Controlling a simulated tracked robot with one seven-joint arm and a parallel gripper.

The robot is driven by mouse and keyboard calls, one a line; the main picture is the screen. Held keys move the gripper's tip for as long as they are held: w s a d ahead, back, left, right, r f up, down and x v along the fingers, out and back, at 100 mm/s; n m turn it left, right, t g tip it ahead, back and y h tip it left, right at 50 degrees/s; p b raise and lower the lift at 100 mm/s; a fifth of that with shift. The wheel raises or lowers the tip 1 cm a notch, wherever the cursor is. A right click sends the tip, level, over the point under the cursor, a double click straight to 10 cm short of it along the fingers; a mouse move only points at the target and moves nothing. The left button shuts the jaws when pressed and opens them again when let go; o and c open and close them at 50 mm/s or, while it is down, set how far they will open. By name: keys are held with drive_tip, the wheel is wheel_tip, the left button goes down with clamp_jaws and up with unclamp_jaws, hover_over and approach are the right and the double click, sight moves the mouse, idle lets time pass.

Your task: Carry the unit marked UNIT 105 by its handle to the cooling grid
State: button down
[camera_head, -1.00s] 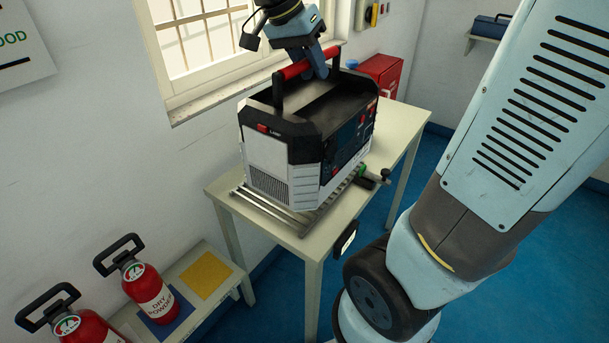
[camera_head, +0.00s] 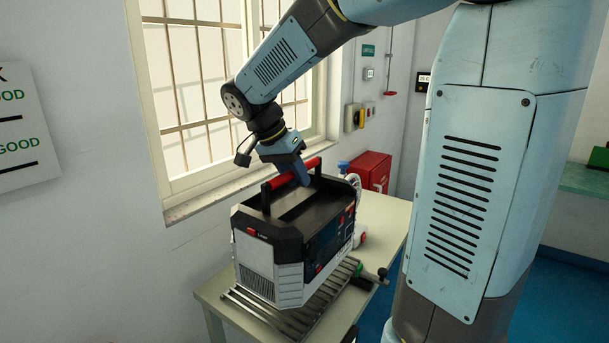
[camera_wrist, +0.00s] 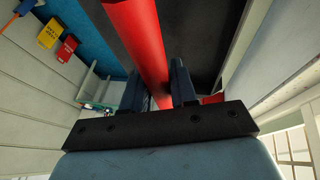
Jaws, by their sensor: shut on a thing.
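A boxy unit (camera_head: 268,248), black on top with light grey lower panels, is over a slatted metal grid (camera_head: 322,300) on a table. I cannot read a unit number on it. Its red handle (camera_head: 277,181) spans the top. My gripper (camera_head: 303,177) comes down from above and is shut on the handle. In the wrist view the red handle (camera_wrist: 140,35) runs between the two fingers of my gripper (camera_wrist: 159,92). I cannot tell whether the unit's underside touches the grid or is slightly above it.
The pale table (camera_head: 398,212) has bare surface at the back right. A red box (camera_head: 371,172) and a white rounded item (camera_head: 360,237) are behind the unit. A barred window (camera_head: 205,85) and wall are close on the left.

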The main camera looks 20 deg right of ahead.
sight(286, 188)
drive_tip(key=w+f, duration=0.2)
drive_tip(key=w, duration=0.1)
drive_tip(key=w+f, duration=0.3)
drive_tip(key=shift+w+f, duration=0.65)
drive_tip(key=shift+f, duration=1.75)
drive_tip(key=c, duration=0.9)
unclamp_jaws()
drive_tip(key=shift+f, duration=0.1)
